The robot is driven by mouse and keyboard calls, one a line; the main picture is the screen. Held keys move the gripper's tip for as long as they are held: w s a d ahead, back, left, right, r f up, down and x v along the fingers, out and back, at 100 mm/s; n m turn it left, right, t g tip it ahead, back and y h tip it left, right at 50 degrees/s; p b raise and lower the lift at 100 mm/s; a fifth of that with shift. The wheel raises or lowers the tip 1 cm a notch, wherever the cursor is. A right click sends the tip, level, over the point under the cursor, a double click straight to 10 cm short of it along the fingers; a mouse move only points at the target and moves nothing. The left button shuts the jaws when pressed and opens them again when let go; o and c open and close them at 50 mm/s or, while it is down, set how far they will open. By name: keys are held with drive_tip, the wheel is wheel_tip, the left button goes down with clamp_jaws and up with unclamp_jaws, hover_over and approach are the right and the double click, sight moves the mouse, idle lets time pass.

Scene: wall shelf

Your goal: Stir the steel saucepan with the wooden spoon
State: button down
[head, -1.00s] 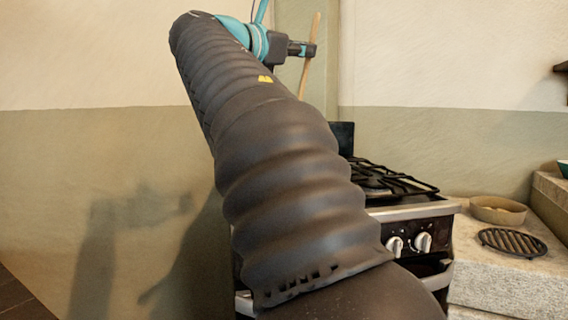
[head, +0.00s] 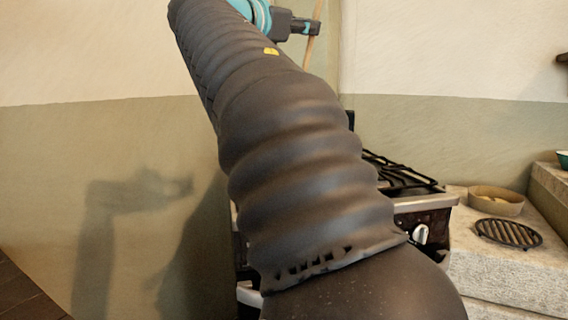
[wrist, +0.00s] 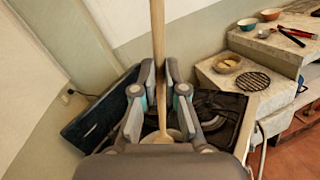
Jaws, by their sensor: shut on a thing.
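The wooden spoon (head: 314,42) is in my gripper (head: 306,27) and stands near upright at the top of the head view. In the wrist view the spoon (wrist: 158,40) runs between the two fingers of my gripper (wrist: 160,72), which are shut on its handle. Its wider end shows low between the fingers, over the stove area.
The black stove (head: 400,180) is partly behind my arm; its burners (wrist: 212,108) show right of the gripper. On the stone counter (head: 520,265) are a shallow bowl (head: 495,203) and a round grate (head: 508,233). A higher ledge holds bowls (wrist: 248,24) and utensils (wrist: 291,36).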

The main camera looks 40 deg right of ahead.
drive_tip(key=shift+r+p, duration=0.85)
drive_tip(key=shift+r, duration=1.7)
